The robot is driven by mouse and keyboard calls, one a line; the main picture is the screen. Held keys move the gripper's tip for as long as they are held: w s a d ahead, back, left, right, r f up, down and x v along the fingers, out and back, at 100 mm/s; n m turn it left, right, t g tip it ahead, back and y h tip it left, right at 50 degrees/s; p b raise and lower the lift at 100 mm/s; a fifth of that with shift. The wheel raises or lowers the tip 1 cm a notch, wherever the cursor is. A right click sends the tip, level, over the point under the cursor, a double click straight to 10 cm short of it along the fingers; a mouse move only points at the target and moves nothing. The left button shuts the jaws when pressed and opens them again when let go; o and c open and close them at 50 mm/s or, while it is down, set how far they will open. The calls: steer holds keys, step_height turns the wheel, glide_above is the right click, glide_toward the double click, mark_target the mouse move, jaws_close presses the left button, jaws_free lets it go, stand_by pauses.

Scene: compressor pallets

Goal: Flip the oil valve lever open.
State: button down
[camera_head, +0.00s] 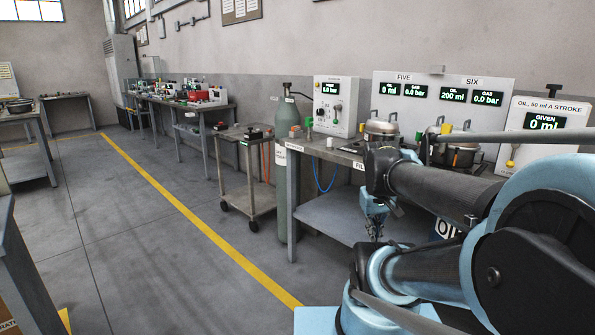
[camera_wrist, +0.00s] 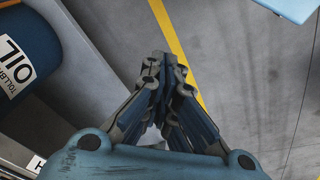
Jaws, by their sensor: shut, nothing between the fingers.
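My gripper (camera_head: 376,230) points down in the head view, in front of the workbench and below its top. In the wrist view my gripper (camera_wrist: 165,62) has its fingers together, with nothing between them, above the grey floor. I cannot pick out the oil valve lever for certain. The oil panel (camera_head: 545,105) at the right reads GIVEN 0 ml, and my arm hides much of the area below it. Two metal pots, the left one (camera_head: 381,131) and the right one (camera_head: 459,154), stand on the bench, the right one partly behind my arm.
A blue oil drum (camera_wrist: 48,48) lies at the left of the wrist view. The workbench (camera_head: 335,155) has a lower shelf, with a green gas cylinder (camera_head: 288,160) at its left end. A cart (camera_head: 245,165) stands further left. The floor aisle is clear.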

steer(key=shift+s+a+f+m+y, duration=0.3)
steer(key=shift+s+a+f+m, duration=0.1)
steer(key=shift+s+a+f, duration=0.65)
steer(key=c, duration=1.7)
jaws_free()
steer(key=shift+a+f, duration=0.35)
steer(key=shift+a, duration=0.05)
steer(key=w+d+r+m+t+h, duration=0.1)
steer(key=w+d+r+m, duration=0.5)
steer(key=w+d+r, duration=1)
steer(key=w+d+r+m+h, duration=0.1)
steer(key=d+r+m, duration=0.2)
steer(key=d, duration=1.3)
steer(key=w+d+r+m+h, duration=0.1)
steer(key=d+r+m, duration=0.15)
steer(key=d, duration=1.35)
steer(key=shift+g, duration=0.3)
steer(key=w+d, duration=0.2)
steer(key=d, duration=0.1)
steer(key=w+d, duration=0.2)
steer(key=d, duration=0.1)
steer(key=w+d, duration=0.2)
steer(key=d, duration=0.2)
steer(key=shift+d+f, duration=0.1)
steer(key=shift+f, duration=0.2)
steer(key=shift+w+d+f, duration=0.1)
steer(key=shift+f, duration=0.4)
